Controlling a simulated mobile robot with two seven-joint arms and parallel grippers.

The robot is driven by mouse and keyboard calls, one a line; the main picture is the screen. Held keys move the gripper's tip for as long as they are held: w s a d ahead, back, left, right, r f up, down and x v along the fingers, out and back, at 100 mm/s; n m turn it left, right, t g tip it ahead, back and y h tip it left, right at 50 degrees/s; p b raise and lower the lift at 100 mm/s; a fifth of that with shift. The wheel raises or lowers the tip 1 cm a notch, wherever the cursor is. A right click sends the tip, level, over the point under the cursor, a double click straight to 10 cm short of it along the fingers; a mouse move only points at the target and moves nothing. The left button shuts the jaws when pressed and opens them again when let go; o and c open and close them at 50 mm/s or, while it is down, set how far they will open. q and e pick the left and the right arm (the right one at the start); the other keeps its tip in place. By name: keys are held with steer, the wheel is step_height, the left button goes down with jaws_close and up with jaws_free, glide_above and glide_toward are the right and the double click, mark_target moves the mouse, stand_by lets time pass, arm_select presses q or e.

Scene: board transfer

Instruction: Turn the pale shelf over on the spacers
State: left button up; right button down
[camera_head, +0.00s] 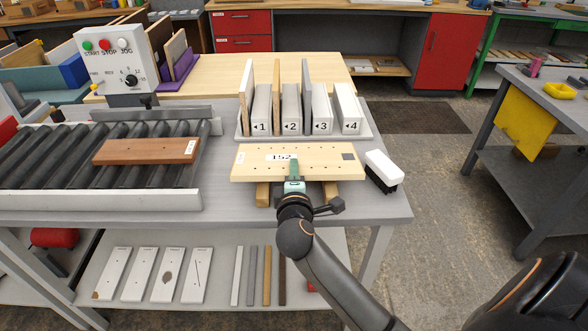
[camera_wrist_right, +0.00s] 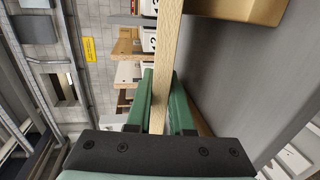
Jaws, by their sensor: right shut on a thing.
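The pale shelf (camera_head: 327,160) lies flat on the spacers, with a row of small holes, a label reading 152 and a dark square near its right end. Two wooden spacers, a left one (camera_head: 263,195) and a right one (camera_head: 330,192), show under its front edge. My right gripper (camera_head: 293,172) is shut on the shelf's near edge, about mid-length. In the right wrist view the green fingers (camera_wrist_right: 162,100) stand on both sides of the shelf's edge (camera_wrist_right: 165,50). My left gripper is not in view.
A numbered rack (camera_head: 365,133) with upright boards stands behind the shelf. A white and black brush (camera_head: 383,168) lies to the right. A roller conveyor (camera_head: 40,160) with a brown board (camera_head: 140,151) is at left, beside a control box (camera_head: 112,55).

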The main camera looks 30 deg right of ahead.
steer(key=shift+f, duration=0.2)
stand_by(0.3)
steer(key=shift+f+b, duration=0.3)
steer(key=shift+b, duration=0.15)
steer(key=shift+f+b, duration=0.3)
steer(key=shift+b, duration=0.5)
steer(key=shift+s+a+f+t+h+b, duration=0.1)
steer(key=shift+f+t+h+b, duration=0.25)
steer(key=shift+b, duration=1.1)
steer(key=shift+f, duration=0.1)
steer(key=shift+b, duration=0.3)
steer(key=shift+f+t+b, duration=0.2)
steer(key=shift+t+b, duration=0.05)
steer(key=shift+b, duration=0.25)
